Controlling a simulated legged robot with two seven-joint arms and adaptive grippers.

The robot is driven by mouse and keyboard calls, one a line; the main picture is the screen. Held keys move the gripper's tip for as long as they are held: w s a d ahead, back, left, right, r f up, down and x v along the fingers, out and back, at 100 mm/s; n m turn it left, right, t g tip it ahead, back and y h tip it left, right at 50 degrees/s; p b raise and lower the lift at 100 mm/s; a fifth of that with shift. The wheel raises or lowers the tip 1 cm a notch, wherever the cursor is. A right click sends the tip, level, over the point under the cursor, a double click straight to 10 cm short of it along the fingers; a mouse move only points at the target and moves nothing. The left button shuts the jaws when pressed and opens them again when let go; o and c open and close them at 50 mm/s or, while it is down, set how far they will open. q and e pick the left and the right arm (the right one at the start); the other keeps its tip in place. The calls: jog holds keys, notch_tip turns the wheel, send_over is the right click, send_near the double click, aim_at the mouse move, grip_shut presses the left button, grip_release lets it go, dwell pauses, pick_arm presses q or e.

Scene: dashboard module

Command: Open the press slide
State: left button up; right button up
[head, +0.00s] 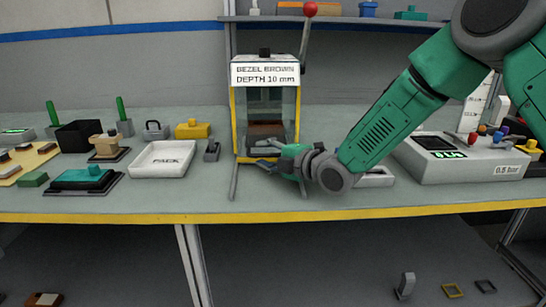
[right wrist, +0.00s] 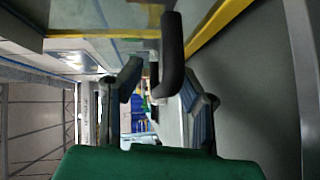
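The press (head: 265,105) stands in the middle of the table, with a yellow frame, clear panels and a sign reading "BEZEL BROWN DEPTH 10 mm". A brown block (head: 266,131) shows low inside it. Two grey rails (head: 234,181) stick out at its front. My right gripper (head: 267,155) is low at the press front, between the rails. In the right wrist view, a dark rounded handle bar (right wrist: 172,55) lies between its spread fingers, nearer the right one; I cannot tell whether they touch. The handle is not clear in the head view. My left gripper is out of view.
A lever with a red knob (head: 310,9) rises at the press's right. A white tray (head: 163,159) and a small dark clamp (head: 212,151) are to its left. A white control box (head: 463,160) stands right. The yellow table edge (head: 130,217) runs in front.

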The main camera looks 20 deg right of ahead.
jog(key=shift+v, duration=0.95)
jog(key=shift+p+v, duration=1.45)
jog(key=shift+v, duration=5.45)
jog(key=shift+s+d, duration=0.1)
jog(key=shift+s+d, duration=0.2)
jog(key=shift+s, duration=0.1)
jog(key=v, duration=1.1)
